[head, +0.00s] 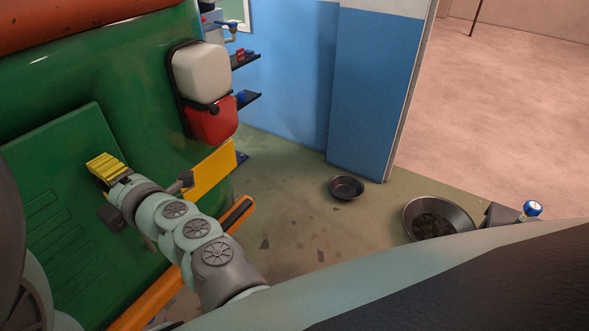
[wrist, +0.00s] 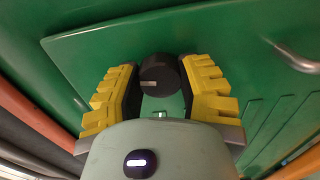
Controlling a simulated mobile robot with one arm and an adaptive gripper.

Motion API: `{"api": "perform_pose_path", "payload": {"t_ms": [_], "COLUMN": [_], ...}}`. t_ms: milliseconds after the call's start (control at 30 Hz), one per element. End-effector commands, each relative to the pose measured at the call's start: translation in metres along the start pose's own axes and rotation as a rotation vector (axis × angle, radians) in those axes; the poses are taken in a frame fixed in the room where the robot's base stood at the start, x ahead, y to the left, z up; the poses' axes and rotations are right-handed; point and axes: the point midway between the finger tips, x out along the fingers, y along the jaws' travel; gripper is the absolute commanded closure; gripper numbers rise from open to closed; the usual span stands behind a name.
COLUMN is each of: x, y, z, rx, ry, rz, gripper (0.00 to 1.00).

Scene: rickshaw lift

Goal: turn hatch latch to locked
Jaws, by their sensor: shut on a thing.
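The hatch (head: 60,185) is a raised green panel on the green vehicle body; it also fills much of the wrist view (wrist: 90,45). The latch (wrist: 160,72) is a round dark knob near the hatch edge, with a short pale mark on its lower left. My gripper (head: 105,168) reaches the hatch near its upper right edge. In the wrist view my gripper (wrist: 158,88) has its yellow ribbed fingers on both sides of the knob, shut on it. In the head view the knob is hidden behind the fingers.
A metal handle (wrist: 298,58) is at the upper right in the wrist view. A white and a red container (head: 210,122) hang right of the hatch. A yellow plate (head: 210,172) and an orange bar stick out below. Two pans (head: 346,187) (head: 437,218) lie on the floor.

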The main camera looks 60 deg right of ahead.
Motion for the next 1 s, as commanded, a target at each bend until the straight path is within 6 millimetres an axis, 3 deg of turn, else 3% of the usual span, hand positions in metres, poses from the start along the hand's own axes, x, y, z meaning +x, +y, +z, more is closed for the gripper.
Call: {"api": "perform_pose_path", "payload": {"t_ms": [400,967,1000], "x": [-0.0004,-0.0003,-0.0003], "y": [-0.0010,-0.0007,-0.0007], "z": [0.0003,-0.0003,-0.0004], "rx": [-0.203,-0.234,-0.234], "ry": [0.000,0.002,0.002], "rz": [-0.001,-0.001,-0.001], "gripper": [0.98,0.98,0.59]}}
